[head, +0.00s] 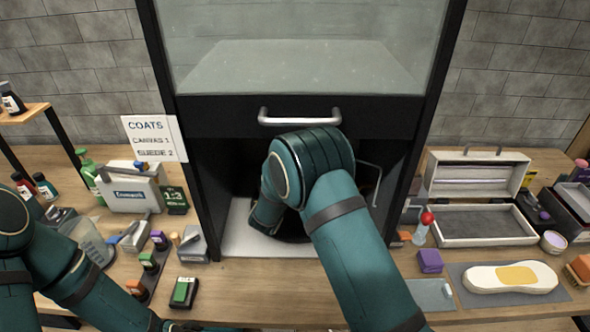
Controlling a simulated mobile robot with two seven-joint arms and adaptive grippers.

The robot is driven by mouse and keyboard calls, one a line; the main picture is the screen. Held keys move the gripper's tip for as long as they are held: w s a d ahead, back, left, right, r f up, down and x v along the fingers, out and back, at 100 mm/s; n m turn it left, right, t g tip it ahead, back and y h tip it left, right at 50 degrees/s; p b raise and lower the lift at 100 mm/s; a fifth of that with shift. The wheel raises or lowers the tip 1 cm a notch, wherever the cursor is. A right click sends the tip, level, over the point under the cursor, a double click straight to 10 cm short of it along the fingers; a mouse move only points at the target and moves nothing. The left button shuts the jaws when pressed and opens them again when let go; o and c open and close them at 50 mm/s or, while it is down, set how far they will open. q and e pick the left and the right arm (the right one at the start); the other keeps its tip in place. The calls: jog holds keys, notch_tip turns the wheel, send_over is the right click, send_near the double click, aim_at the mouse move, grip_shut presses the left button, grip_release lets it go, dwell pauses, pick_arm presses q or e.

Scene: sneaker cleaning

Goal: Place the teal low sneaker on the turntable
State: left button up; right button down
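No teal low sneaker can be made out in the head view; my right arm blocks much of the booth's inside. My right arm comes in from the lower right, bends in front of the booth and reaches down into its opening. Its gripper is hidden behind the arm. A dark curved edge, apparently the turntable (292,238), shows just beneath the arm on the pale booth floor (237,238). My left arm lies low at the left, and its gripper is out of view past the bottom edge.
Bottles, a sign (152,138) and small blocks crowd the left. An open grey case (475,224), a purple block (429,261) and a white sole-shaped piece (510,277) lie right.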

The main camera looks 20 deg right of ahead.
jog(key=shift+f+b, duration=0.4)
jog(key=c, duration=1)
grip_release()
jog(key=shift+o, duration=0.4)
